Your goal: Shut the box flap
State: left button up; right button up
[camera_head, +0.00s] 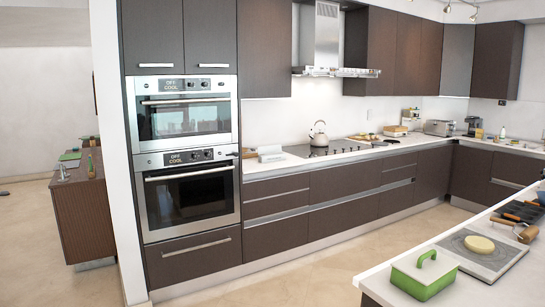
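I see no box with a clearly open flap. A green and white container (424,276) with an arched green handle sits at the near end of the right counter; its top looks closed. Two ovens are stacked in a tall dark cabinet: the upper oven (184,117) and the lower oven (190,196). Both of their doors look shut. Neither of my grippers shows in the head view.
A white island counter (395,267) fills the lower right, with a grey board (497,251) bearing a round yellowish item. A kettle (319,137) stands on the hob along the back wall. The floor (300,265) before the ovens is clear.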

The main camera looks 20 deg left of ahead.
aim_at(277, 148)
jog(key=i+j+u, duration=0.2)
jog(key=i+u, duration=0.7)
jog(key=i+j+u, duration=0.25)
jog(key=i, duration=0.5)
jog(key=i+u, duration=0.2)
jog(key=i, duration=0.6)
jog(key=i+l+z, duration=0.15)
jog(key=i+z, duration=0.5)
jog(key=z, duration=0.2)
jog(key=i+z, duration=0.4)
jog(key=i+j+z, duration=0.2)
jog(key=z, duration=0.2)
jog(key=i+l+z, duration=0.1)
jog(key=i+z, duration=0.2)
jog(key=i, duration=0.25)
jog(key=i+z, duration=0.3)
jog(key=i, duration=0.2)
jog(key=i+u, duration=0.45)
jog(key=i+l+u, duration=0.1)
jog(key=i+u, duration=0.3)
jog(key=i+l+u, duration=0.25)
jog(key=u, duration=0.2)
jog(key=i+l+u, duration=0.4)
jog(key=i+l, duration=0.05)
